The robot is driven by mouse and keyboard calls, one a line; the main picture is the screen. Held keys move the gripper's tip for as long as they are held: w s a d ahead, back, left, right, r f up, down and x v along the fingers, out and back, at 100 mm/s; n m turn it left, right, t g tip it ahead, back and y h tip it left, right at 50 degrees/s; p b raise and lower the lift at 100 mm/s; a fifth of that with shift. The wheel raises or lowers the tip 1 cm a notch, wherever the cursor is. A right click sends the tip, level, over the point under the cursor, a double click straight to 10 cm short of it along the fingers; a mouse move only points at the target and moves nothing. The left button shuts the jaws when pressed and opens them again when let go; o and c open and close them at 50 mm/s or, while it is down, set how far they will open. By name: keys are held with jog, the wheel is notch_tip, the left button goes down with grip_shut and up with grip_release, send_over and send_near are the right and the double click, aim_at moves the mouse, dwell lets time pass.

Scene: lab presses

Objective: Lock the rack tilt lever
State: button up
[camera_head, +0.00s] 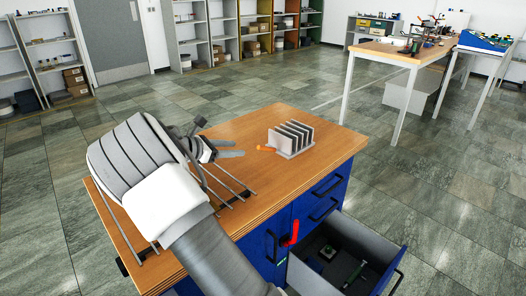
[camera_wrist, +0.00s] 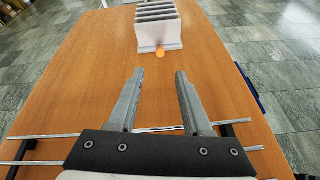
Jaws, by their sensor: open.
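The rack (camera_head: 291,138) is a light grey block with several upright dark plates, standing on the wooden bench top. An orange lever (camera_head: 266,148) sticks out from its left side, low near the base. In the wrist view the rack (camera_wrist: 158,28) is at the top middle and the orange lever end (camera_wrist: 160,53) faces me. My gripper (camera_head: 240,147) is open and empty, short of the lever and apart from it. In the wrist view its two fingertips (camera_wrist: 159,72) point toward the lever, with bare wood between. The lever's arm is mostly hidden end-on in the wrist view.
The bench top (camera_head: 250,125) is clear around the rack. Metal rods (camera_wrist: 60,136) run along the near end under my gripper. A red handle (camera_head: 291,233) sits on the blue cabinet front. An open drawer (camera_head: 392,250) juts out at lower right.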

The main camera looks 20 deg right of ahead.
aim_at(263, 148)
jog(key=b+x, duration=0.2)
jog(key=x, duration=1.1)
jog(key=shift+w+d+f+b, duration=0.1)
jog(key=shift+d+f+b, duration=0.1)
jog(key=shift+b, duration=0.15)
jog(key=shift+c, duration=0.2)
grip_shut()
dwell(0.5)
